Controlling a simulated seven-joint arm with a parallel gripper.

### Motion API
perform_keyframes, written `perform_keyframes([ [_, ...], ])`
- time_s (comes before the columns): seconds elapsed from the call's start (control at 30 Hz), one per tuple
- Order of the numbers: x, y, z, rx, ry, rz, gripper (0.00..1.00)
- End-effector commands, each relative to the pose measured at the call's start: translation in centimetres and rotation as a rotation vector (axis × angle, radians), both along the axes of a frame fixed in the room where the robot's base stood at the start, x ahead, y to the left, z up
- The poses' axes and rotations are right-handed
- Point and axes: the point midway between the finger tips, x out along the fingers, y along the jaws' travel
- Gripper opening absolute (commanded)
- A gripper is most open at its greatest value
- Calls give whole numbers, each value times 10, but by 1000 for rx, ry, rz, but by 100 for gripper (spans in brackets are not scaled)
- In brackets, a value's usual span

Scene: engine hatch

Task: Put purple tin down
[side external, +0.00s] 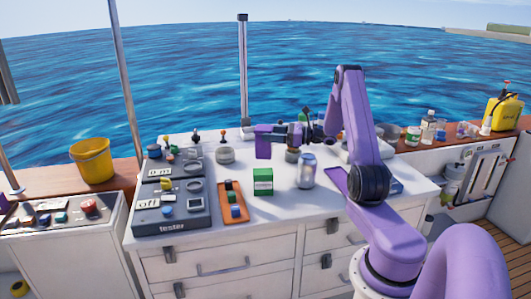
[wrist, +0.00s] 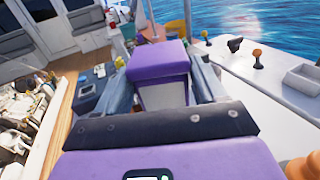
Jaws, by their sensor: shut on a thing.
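The purple tin (side external: 263,142) is held in the air above the white counter (side external: 290,208), at the left end of my gripper. In the wrist view the purple tin (wrist: 158,60) is box-shaped, with a purple top and a pale side facing the camera. My gripper (side external: 276,136) reaches left from the purple arm. In the wrist view its two grey fingers (wrist: 162,82) stand on either side of the tin, shut on it. The tin's underside is hidden in the wrist view.
Below the tin stand a green box (side external: 263,181) and a silver can (side external: 307,170). An orange tray (side external: 232,215) with small parts and dark tester boxes (side external: 170,221) lie to the left. Bare counter shows around the green box.

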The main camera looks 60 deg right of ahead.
Motion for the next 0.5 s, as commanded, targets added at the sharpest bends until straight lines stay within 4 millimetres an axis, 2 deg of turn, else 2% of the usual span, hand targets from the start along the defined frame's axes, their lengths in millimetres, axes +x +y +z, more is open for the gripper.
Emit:
perform_keyframes([
  [0.3, 31, -22, -44, 2, -1, 1, 28],
  [0.5, 39, -28, -54, 0, -2, 0, 28],
])
